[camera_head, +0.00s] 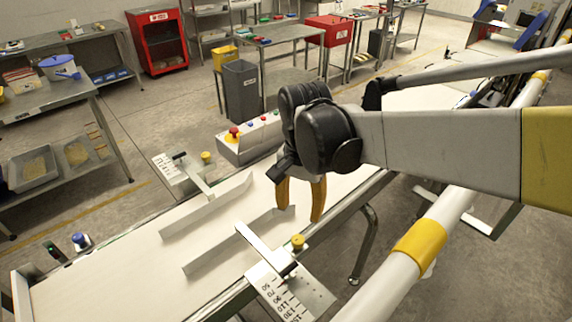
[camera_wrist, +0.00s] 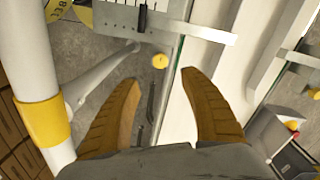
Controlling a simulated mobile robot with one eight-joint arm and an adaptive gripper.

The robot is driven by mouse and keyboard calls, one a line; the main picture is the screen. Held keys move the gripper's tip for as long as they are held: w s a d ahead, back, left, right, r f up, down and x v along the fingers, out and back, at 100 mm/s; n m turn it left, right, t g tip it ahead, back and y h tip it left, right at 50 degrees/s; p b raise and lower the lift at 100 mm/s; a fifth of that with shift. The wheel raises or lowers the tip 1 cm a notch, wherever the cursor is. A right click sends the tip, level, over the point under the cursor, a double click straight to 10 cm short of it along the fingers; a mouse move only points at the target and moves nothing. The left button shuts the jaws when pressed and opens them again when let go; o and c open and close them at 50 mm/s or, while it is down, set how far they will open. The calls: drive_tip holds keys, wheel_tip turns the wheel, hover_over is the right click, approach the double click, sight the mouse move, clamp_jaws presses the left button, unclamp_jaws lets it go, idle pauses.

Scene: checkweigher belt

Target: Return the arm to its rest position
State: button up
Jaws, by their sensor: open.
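My gripper (camera_head: 300,195) hangs from my arm, its two orange-brown fingers pointing down above the white conveyor belt (camera_head: 120,262). The fingers are apart, with nothing between them. In the wrist view the gripper (camera_wrist: 160,95) also shows spread fingers, with the belt's edge and floor seen beyond them. My arm reaches in from the right in the head view. Whether the fingertips touch anything is hard to tell; they appear clear.
Two metal guide rails (camera_head: 205,207) stand on the belt, with a scale plate (camera_head: 290,292) at the near edge. A control box with a red button (camera_head: 234,131) sits on the far side. A grey bin (camera_head: 241,90) and tables stand behind. A white-and-yellow tube (camera_head: 420,240) runs at the right.

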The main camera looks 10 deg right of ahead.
drive_tip(key=s+d+r+n+t, duration=0.2)
drive_tip(key=s+d+n+t, duration=0.4)
drive_tip(key=s+d, duration=0.3)
drive_tip(key=shift+r+n+t, duration=0.3)
drive_tip(key=shift+n+t, duration=0.1)
drive_tip(key=shift+t, duration=0.2)
idle(2.8)
